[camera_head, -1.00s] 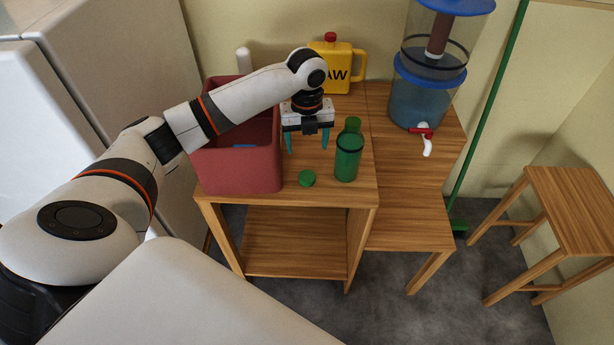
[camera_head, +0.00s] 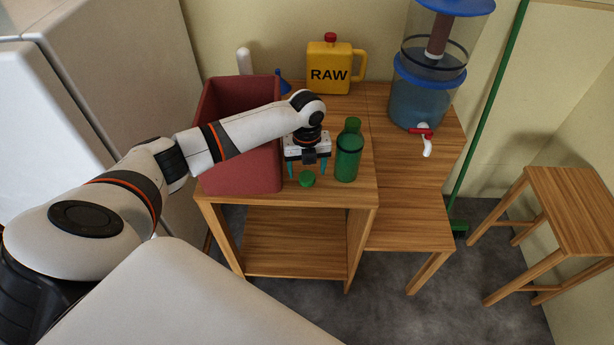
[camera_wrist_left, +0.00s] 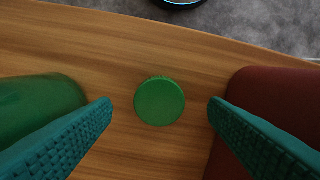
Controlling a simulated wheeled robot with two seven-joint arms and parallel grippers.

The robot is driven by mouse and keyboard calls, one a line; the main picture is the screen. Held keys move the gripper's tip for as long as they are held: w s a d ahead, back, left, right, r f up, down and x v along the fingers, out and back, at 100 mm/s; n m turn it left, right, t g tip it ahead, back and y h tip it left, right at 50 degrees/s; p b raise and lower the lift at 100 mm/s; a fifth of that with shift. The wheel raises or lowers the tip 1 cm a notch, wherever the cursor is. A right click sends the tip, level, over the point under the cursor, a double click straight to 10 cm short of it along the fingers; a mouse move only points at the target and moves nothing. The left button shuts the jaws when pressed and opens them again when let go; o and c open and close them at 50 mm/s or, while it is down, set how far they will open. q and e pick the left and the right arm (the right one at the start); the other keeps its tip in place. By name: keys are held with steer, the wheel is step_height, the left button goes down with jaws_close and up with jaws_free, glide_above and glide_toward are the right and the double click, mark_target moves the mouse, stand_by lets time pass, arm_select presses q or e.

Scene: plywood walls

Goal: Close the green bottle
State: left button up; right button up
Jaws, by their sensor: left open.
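The green bottle (camera_head: 348,158) stands upright on the wooden table, its top without a cap. The green cap (camera_head: 306,179) lies flat on the table to the left of the bottle, close to the front edge. My left gripper (camera_head: 307,172) points down above and just behind the cap, open and empty. In the left wrist view the cap (camera_wrist_left: 159,101) lies between the two spread teal fingers, touching neither. The bottle (camera_wrist_left: 38,108) is at the left of that view, partly behind one finger. My right gripper is not in view.
A red bin (camera_head: 240,176) stands left of the cap, close to my gripper. A yellow RAW jug (camera_head: 329,75) and a blue water dispenser (camera_head: 428,95) stand behind. A lower wooden step (camera_head: 408,222) and a stool (camera_head: 575,210) are at the right.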

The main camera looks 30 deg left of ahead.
mark_target(306, 178)
arm_select(q)
step_height(306, 178, down, 2)
steer(key=shift+f, duration=0.15)
steer(key=c, duration=1.1)
